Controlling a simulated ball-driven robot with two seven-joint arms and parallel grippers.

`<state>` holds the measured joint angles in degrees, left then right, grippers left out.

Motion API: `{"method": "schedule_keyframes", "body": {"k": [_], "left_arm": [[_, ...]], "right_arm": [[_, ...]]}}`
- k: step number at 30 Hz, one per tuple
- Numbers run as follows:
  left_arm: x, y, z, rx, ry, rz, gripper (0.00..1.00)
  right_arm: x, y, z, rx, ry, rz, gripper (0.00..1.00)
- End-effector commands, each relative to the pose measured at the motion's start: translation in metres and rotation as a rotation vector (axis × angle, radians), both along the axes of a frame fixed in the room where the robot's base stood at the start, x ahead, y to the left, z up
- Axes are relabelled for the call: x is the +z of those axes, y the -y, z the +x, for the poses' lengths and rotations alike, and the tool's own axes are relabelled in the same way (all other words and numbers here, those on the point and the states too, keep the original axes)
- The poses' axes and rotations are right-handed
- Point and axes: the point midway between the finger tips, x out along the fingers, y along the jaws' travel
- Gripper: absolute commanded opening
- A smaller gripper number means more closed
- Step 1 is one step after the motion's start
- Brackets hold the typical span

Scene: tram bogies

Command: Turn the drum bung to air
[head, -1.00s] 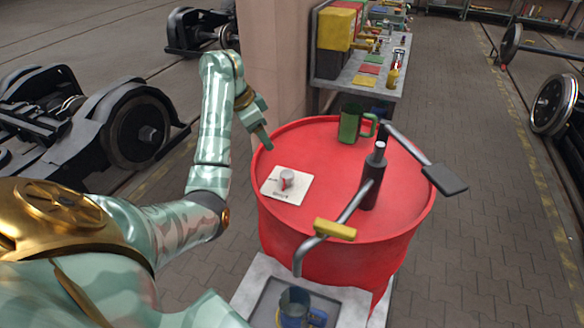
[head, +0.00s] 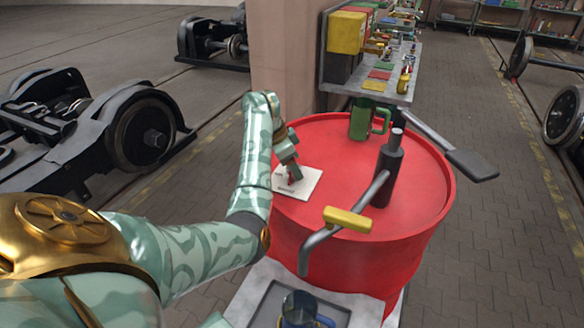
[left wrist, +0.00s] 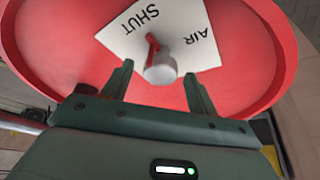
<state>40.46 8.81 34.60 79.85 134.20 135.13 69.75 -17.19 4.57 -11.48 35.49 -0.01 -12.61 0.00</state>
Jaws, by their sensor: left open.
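The red drum (head: 420,200) stands upright with a white plate (head: 312,188) on its top. The bung, a grey round knob (left wrist: 160,70) with a red pointer (left wrist: 152,44), sits on the plate. In the left wrist view the plate reads SHUT and AIR, and the pointer points at SHUT. My left gripper (head: 291,172) is over the plate and hides most of the knob in the head view. In the left wrist view the open left gripper (left wrist: 158,72) has one finger on each side of the knob, with gaps between. My right gripper is not in view.
A black hand pump (head: 388,170) with a bent spout and yellow piece (head: 347,218) rises from the drum. A green mug (head: 362,120) stands at the drum's back. A blue jug (head: 300,312) stands in a tray below the spout. A cluttered bench (head: 400,90) is behind.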

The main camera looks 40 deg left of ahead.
Motion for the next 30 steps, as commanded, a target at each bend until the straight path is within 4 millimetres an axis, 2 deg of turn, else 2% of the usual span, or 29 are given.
{"method": "schedule_keyframes", "body": {"k": [8,9,13,14,23,30], "left_arm": [[-0.0020,0.0005,0.0009,0.001,0.001,-0.001,0.59],[-0.0020,0.0005,0.0009,0.001,0.000,0.000,0.56],[-0.0020,0.0003,0.0009,0.001,0.000,0.000,0.20],[-0.0020,0.0003,0.0009,0.001,0.000,0.000,0.15],[-0.0015,0.0004,0.0009,-0.019,0.000,-0.001,0.15],[-0.0007,0.0003,0.0016,-0.129,-0.001,-0.004,0.15]], "right_arm": [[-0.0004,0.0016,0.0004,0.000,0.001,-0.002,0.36],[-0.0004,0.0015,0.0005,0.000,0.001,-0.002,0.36],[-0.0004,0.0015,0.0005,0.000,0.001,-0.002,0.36],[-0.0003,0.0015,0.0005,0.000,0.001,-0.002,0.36],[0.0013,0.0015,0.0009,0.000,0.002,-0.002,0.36],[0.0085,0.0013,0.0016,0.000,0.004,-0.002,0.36]]}}
